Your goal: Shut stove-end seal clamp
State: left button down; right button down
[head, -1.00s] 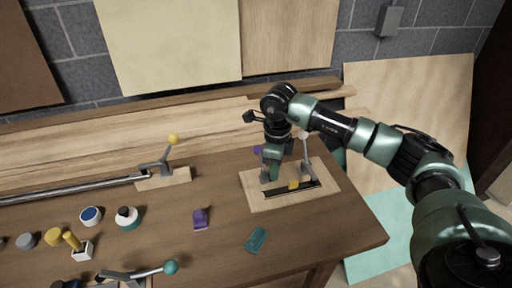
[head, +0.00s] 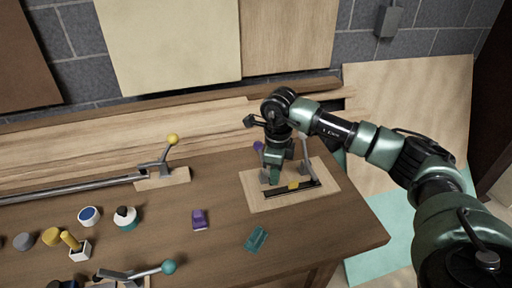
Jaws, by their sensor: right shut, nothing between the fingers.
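On the right of the bench a light wooden board (head: 262,201) carries a clamp with an upright metal lever (head: 304,155), a dark strip (head: 275,193) and a yellow piece (head: 293,186). A purple knob (head: 258,146) shows behind the wrist. My right gripper (head: 272,178) points down over this board, shut and empty, left of the lever. Its wrist hides part of the clamp. I cannot tell whether the fingers touch anything. A second clamp with a yellow knob (head: 173,139) stands at the left back, and one with a teal knob (head: 169,267) at the front. My left gripper is not in view.
A purple block (head: 200,219) and a teal piece (head: 256,238) lie in front of the board. A white-and-teal jar (head: 124,219), a blue-topped jar (head: 89,216) and yellow items (head: 52,236) stand at left. Wood planks line the back. The bench's right edge is close.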

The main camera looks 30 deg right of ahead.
jog(key=shift+f, duration=0.35)
jog(key=shift+b, duration=0.3)
jog(key=shift+s+f+b, duration=0.1)
jog(key=shift+f+b, duration=0.35)
jog(key=shift+f, duration=0.05)
